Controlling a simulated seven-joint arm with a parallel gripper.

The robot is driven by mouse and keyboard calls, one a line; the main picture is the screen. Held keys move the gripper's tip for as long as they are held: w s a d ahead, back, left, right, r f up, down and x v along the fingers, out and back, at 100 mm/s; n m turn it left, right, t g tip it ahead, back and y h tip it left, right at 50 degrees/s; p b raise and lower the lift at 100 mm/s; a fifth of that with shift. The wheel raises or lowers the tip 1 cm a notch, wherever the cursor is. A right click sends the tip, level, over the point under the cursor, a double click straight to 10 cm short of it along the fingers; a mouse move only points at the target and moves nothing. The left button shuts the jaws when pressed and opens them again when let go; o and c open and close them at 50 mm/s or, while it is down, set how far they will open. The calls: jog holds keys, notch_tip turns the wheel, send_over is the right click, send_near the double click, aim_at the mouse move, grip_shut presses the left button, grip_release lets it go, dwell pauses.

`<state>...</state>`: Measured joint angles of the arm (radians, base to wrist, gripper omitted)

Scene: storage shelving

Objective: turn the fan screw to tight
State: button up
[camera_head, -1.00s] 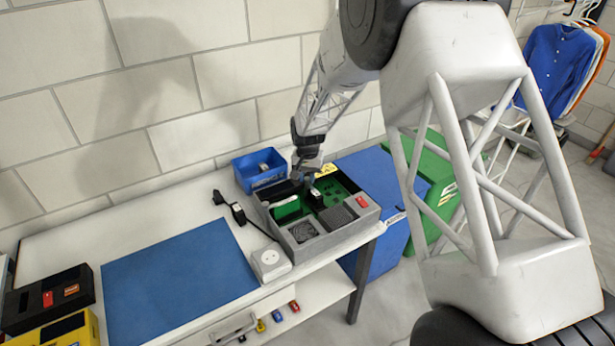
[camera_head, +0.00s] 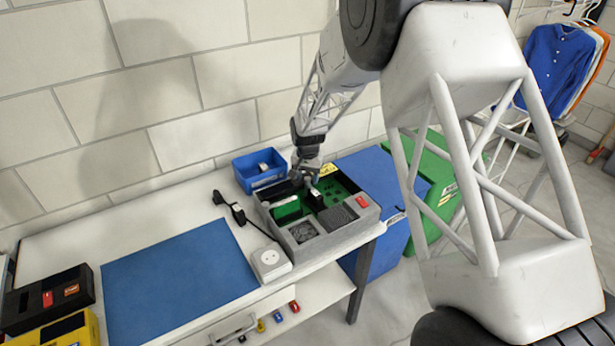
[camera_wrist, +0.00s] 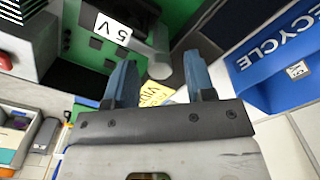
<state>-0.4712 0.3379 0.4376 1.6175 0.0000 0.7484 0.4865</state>
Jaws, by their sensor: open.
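The open grey device case (camera_head: 338,239) stands at the right end of the white table, with a green circuit board inside. A dark round fan-like grille (camera_head: 303,232) is set in its near left part. I cannot make out the fan screw for certain. My gripper (camera_head: 307,182) is over the back of the case and hides part of the inside. In the wrist view, the two blue fingers of my gripper (camera_wrist: 161,78) stand apart with nothing clearly held. A grey rounded post (camera_wrist: 159,60) shows just beyond and between them, beside a part labelled 5V (camera_wrist: 112,28).
A blue bin (camera_head: 259,168) stands behind the case. A black cable and a white socket box (camera_head: 270,263) lie to its left. A blue mat (camera_head: 180,284) is clear. A blue recycle container (camera_wrist: 280,60) stands beside the table.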

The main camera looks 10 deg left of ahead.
aim_at(308, 178)
jog(key=shift+r, duration=0.1)
jog(key=shift+r, duration=3.8)
jog(key=shift+d+r, duration=0.1)
jog(key=shift+s+d+r, duration=0.1)
jog(key=shift+d+r, duration=0.15)
jog(key=s+d+r+t, duration=0.1)
jog(key=s+d+r, duration=0.75)
jog(key=d, duration=0.25)
jog(key=s+d+r, duration=0.8)
jog(key=d+r, duration=0.2)
jog(key=d, duration=0.2)
jog(key=s+d, duration=0.5)
jog(key=s, duration=0.4)
jog(key=s+d+r+t, duration=0.1)
jog(key=s+d, duration=0.4)
jog(key=s, duration=0.5)
jog(key=s+d+r, duration=0.1)
jog(key=s+d, duration=0.4)
jog(key=s, duration=0.5)
jog(key=shift+t, duration=0.3)
